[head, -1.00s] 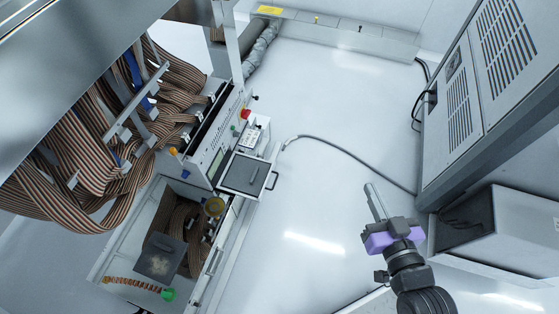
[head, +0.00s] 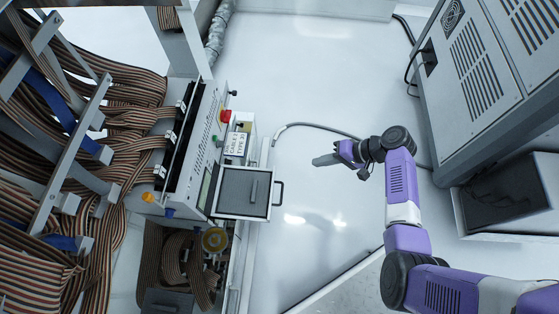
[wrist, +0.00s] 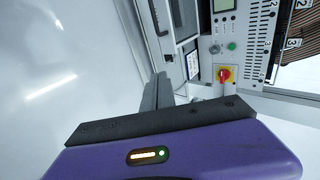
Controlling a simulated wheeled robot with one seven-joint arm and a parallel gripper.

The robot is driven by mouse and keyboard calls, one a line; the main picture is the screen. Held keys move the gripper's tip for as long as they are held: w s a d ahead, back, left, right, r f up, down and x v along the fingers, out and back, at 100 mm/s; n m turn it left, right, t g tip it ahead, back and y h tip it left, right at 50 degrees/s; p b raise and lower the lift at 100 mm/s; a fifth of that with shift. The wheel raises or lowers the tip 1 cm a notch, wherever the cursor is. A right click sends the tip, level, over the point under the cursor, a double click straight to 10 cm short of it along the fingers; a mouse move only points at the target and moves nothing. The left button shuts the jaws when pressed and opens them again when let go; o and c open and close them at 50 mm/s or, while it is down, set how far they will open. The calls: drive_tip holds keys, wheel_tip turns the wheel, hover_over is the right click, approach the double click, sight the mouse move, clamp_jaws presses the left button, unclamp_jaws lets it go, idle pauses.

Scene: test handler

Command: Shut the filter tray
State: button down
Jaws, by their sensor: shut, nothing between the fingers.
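The filter tray (head: 229,205), a light frame with a dark grey panel and a black bar handle (head: 280,193) on its right end, sticks out from the front of the machine. It is open. My gripper (head: 316,161) is shut and empty, right of the tray and slightly farther up the picture, its fingers pointing left. A clear gap separates them. In the wrist view, the closed fingers (wrist: 158,92) point up the picture, and part of the tray (wrist: 184,22) shows beyond them at the top.
A red knob (head: 226,116) and a labelled box (head: 237,143) are on the machine near the tray. A grey hose (head: 315,128) lies on the floor behind my gripper. A vented grey cabinet (head: 480,90) stands at the right. The floor between gripper and tray is free.

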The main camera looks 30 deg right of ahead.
drive_tip(key=w+a+f+b, duration=0.5)
drive_tip(key=w+a+f, duration=0.1)
drive_tip(key=a, duration=0.4)
drive_tip(key=shift+f, duration=0.25)
drive_tip(key=w+a, duration=0.3)
drive_tip(key=a, duration=0.1)
drive_tip(key=w+a, duration=0.4)
drive_tip(key=a, duration=0.1)
drive_tip(key=w+a+b, duration=0.1)
drive_tip(key=w+a, duration=0.2)
drive_tip(key=a, duration=0.2)
drive_tip(key=shift+w+a, duration=0.15)
drive_tip(key=shift+a, duration=0.05)
idle(0.3)
